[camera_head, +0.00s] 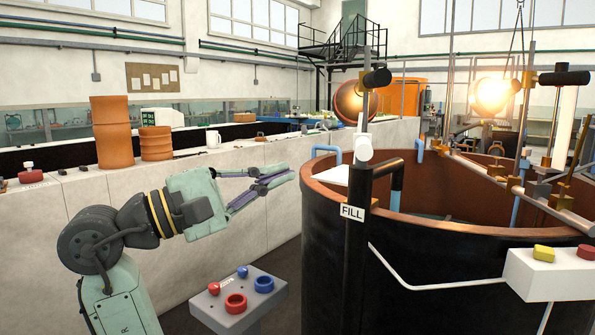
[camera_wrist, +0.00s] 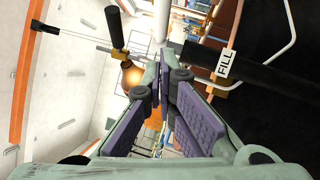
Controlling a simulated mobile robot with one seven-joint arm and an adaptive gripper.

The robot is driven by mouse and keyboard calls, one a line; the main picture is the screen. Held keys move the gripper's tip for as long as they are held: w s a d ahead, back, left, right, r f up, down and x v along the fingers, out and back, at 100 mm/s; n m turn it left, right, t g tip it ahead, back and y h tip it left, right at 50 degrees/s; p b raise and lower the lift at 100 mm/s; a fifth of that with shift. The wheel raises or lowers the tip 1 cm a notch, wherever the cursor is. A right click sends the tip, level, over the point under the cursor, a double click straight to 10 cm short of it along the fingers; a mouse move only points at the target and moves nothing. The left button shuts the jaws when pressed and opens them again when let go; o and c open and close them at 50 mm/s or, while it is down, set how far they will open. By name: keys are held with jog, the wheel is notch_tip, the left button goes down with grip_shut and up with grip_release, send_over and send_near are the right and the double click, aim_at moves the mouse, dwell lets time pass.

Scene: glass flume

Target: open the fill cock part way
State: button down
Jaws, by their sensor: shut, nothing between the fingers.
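The black fill pipe (camera_head: 354,262) stands upright at the near side of the big dark tank, with a white FILL label (camera_head: 352,213). A pale cylindrical part (camera_head: 365,148) sits at its top; I cannot tell the cock's exact lever setting. In the wrist view the FILL label (camera_wrist: 226,64) and the black pipe (camera_wrist: 262,72) lie at upper right, beyond my fingers. My gripper (camera_head: 286,176) is shut and empty, left of the pipe and apart from it in the picture. It also shows in the wrist view (camera_wrist: 160,90), its fingers pointing ahead.
The tank (camera_head: 435,270) has a brown rim and fills the right. A control box (camera_head: 240,300) with red and blue controls stands below my gripper. A white box (camera_head: 553,275) with yellow and red buttons is at right. Orange cylinders (camera_head: 112,132) stand on the pale wall.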

jog(key=shift+s+v, duration=0.2)
jog(key=shift+v, duration=1.7)
